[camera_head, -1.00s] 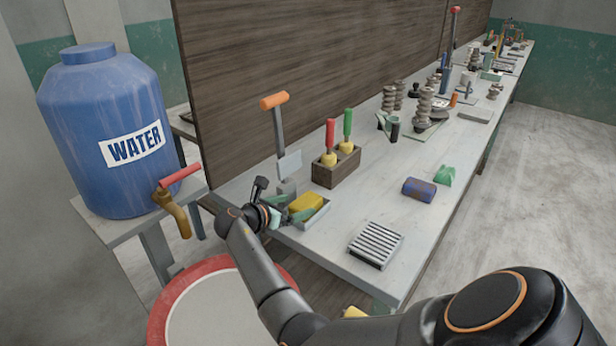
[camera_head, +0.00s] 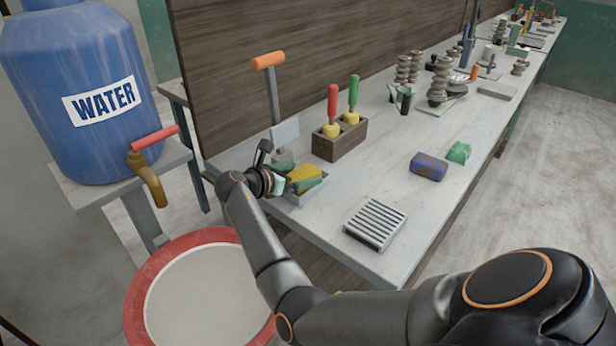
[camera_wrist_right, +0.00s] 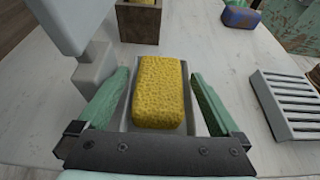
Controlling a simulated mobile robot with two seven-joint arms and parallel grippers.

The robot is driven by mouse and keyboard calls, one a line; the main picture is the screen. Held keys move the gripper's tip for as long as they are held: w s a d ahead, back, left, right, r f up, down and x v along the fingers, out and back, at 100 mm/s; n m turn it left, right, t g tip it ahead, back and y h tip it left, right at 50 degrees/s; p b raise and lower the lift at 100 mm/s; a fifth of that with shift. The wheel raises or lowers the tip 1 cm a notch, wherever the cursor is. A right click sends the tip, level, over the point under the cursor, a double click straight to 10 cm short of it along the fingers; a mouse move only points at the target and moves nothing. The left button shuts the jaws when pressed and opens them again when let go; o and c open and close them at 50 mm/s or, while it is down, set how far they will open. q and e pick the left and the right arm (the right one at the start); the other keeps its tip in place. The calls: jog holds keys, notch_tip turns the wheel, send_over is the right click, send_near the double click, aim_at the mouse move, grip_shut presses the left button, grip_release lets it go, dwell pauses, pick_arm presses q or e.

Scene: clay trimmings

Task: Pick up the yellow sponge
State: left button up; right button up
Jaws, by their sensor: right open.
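The yellow sponge (camera_wrist_right: 159,92) lies in a shallow pale tray (camera_wrist_right: 129,118) near the front end of the workbench. In the head view the sponge (camera_head: 304,174) is partly hidden by my right gripper (camera_head: 292,185). In the right wrist view my right gripper (camera_wrist_right: 160,105) is open, with one green finger on each side of the sponge. Gaps show between the fingers and the sponge, so it is not held. My left gripper is not in view.
A grey-bladed tool with an orange handle (camera_head: 268,60) stands just behind the tray. A wooden block (camera_head: 340,140) holds red- and green-handled tools. A slatted grey rack (camera_head: 376,222) and a blue block (camera_head: 429,166) lie to the right. A blue water barrel (camera_head: 80,90) stands left.

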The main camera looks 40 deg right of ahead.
jog(key=shift+d, duration=0.15)
jog(key=c, duration=1.4)
